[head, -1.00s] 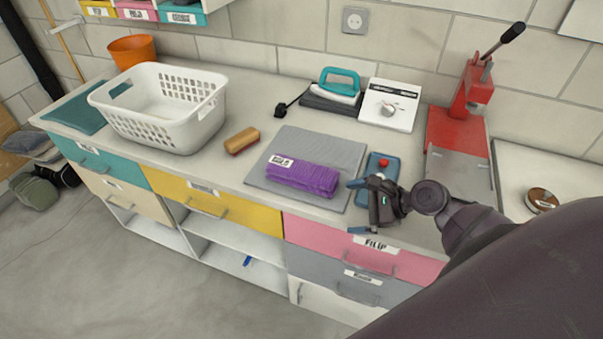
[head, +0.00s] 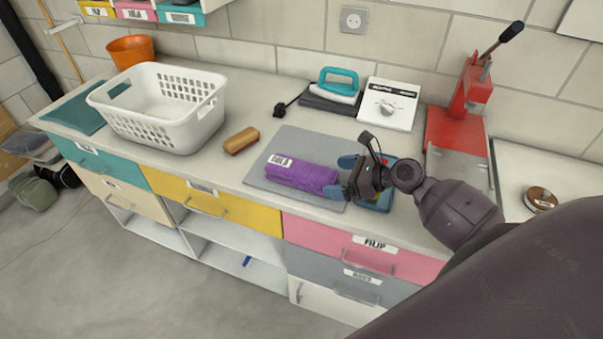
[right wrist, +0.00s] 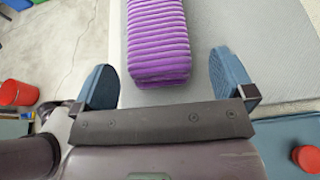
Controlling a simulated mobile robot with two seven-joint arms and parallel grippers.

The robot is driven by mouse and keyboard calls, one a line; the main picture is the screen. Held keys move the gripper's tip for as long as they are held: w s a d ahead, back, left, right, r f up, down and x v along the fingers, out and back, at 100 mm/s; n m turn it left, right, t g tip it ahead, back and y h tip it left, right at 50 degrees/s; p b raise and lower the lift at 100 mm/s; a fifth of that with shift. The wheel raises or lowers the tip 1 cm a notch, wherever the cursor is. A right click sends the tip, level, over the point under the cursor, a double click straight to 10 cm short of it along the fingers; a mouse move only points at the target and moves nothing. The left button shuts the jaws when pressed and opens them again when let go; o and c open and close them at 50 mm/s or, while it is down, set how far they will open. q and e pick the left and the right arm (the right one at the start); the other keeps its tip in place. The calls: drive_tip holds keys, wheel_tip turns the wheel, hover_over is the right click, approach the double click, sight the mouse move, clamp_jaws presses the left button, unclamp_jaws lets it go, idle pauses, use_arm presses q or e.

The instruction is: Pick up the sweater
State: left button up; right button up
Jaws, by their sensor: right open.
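The sweater (head: 298,174) is a folded purple ribbed bundle with a white label at its left end. It lies on a grey mat (head: 312,146) on the counter. My right gripper (head: 342,176) is open at the sweater's right end. In the right wrist view the sweater (right wrist: 158,42) runs away from me, and its near end lies just ahead of and between the two blue fingers of the gripper (right wrist: 166,82). The fingers do not touch it there. My left gripper is not in view.
A white laundry basket (head: 150,131) stands at the left, with a brush (head: 241,141) near the mat. A red press (head: 459,128) is at right. A blue tray (head: 375,203) lies under my right gripper.

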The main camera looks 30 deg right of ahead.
sight(322, 177)
drive_tip(key=shift+x, duration=2.35)
drive_tip(key=shift+s+a, duration=0.1)
drive_tip(key=shift+c, duration=0.5)
drive_tip(key=c, duration=1)
drive_tip(key=shift+c, duration=0.2)
